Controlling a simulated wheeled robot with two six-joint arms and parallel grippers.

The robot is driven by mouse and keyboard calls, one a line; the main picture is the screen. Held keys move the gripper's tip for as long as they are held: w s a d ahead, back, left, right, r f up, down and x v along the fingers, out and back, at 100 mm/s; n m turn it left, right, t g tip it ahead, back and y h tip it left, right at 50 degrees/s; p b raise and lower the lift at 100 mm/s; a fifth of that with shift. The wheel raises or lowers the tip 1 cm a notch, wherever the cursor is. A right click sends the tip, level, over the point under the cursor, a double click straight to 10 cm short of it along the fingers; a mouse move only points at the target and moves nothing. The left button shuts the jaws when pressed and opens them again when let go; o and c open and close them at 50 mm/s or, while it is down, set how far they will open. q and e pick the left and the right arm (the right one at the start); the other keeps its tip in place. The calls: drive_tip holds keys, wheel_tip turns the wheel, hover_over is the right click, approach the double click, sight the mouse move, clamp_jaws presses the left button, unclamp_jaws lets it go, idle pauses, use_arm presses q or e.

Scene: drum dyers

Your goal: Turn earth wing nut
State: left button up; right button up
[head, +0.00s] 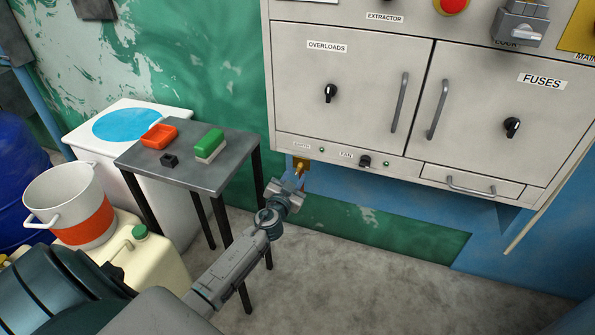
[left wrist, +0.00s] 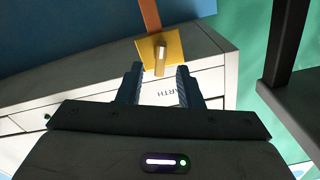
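The earth wing nut (head: 301,167) is a small brass piece under the EARTH label at the cabinet's lower left edge. In the left wrist view the wing nut (left wrist: 160,62) stands out from a yellow plate (left wrist: 181,47), with an orange-brown strip behind it. My left gripper (head: 288,188) is just below and in front of the nut in the head view. In the left wrist view its two fingers (left wrist: 158,80) are apart and empty, with the nut just beyond the gap between the tips. No contact shows. My right gripper is not in view.
The grey cabinet (head: 352,60) has door handles, knobs and a drawer (head: 472,183). Left of my arm stands a small dark table (head: 200,175) with an orange tray (head: 159,136) and a green-and-white block (head: 209,145). A white bucket (head: 72,190) is farther left. Floor right of my arm is clear.

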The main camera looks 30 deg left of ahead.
sight(299, 168)
use_arm(q)
drive_tip(key=shift+x, duration=1.5)
drive_tip(key=shift+c, duration=0.2)
clamp_jaws()
